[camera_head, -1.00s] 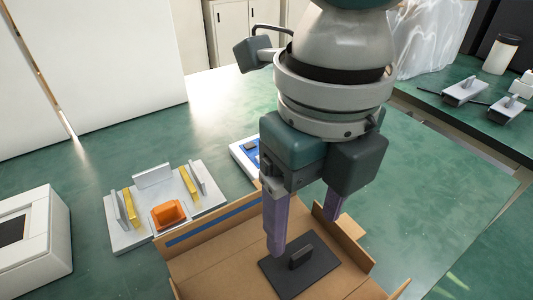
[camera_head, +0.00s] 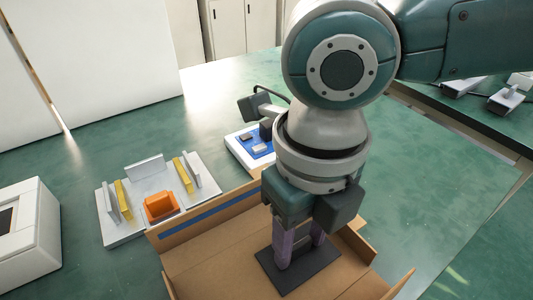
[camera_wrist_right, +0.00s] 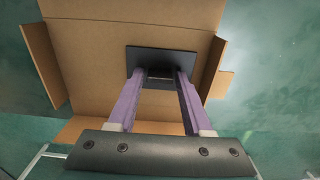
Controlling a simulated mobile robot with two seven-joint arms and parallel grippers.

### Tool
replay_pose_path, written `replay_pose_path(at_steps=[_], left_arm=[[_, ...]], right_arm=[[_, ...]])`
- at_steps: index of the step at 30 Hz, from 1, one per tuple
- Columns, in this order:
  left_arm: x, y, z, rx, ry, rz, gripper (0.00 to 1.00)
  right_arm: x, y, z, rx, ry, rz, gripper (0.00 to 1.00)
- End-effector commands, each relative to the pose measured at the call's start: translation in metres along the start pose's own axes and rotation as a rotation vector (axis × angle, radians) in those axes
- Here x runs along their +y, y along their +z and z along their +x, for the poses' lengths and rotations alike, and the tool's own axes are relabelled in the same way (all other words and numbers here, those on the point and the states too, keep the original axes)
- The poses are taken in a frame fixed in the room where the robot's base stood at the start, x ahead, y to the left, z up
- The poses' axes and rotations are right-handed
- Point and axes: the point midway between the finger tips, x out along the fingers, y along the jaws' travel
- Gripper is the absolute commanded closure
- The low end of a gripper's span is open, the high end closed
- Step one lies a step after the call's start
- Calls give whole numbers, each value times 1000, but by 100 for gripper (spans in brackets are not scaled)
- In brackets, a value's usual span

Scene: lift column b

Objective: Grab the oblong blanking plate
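The oblong blanking plate (camera_head: 312,272) is a flat dark plate with a raised grip block on top. It lies in an open cardboard box (camera_head: 205,268) and also shows in the right wrist view (camera_wrist_right: 160,54). My right gripper (camera_head: 300,254) points down over the plate, its purple fingertips close to the plate's surface. In the right wrist view the fingers (camera_wrist_right: 161,73) are apart, with the dark grip block between them. I cannot tell whether they touch it. My left gripper is not in view.
The box's flaps stand outward around the plate. Left of the box is a light fixture (camera_head: 125,224) with yellow strips and an orange block (camera_head: 160,206). A blue-and-white tray (camera_head: 243,150) stands behind the box. A white device (camera_head: 35,262) is at far left.

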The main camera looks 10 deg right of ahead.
Motion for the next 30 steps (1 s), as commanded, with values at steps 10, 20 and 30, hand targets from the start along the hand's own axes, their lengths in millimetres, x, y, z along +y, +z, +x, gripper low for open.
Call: replay_pose_path(at_steps=[10,20,30], left_arm=[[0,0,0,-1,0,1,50],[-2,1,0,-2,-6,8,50],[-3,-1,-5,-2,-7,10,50]], right_arm=[[0,0,0,0,0,1,90],[0,0,0,0,0,1,100],[0,1,-18,-1,2,2,100]])
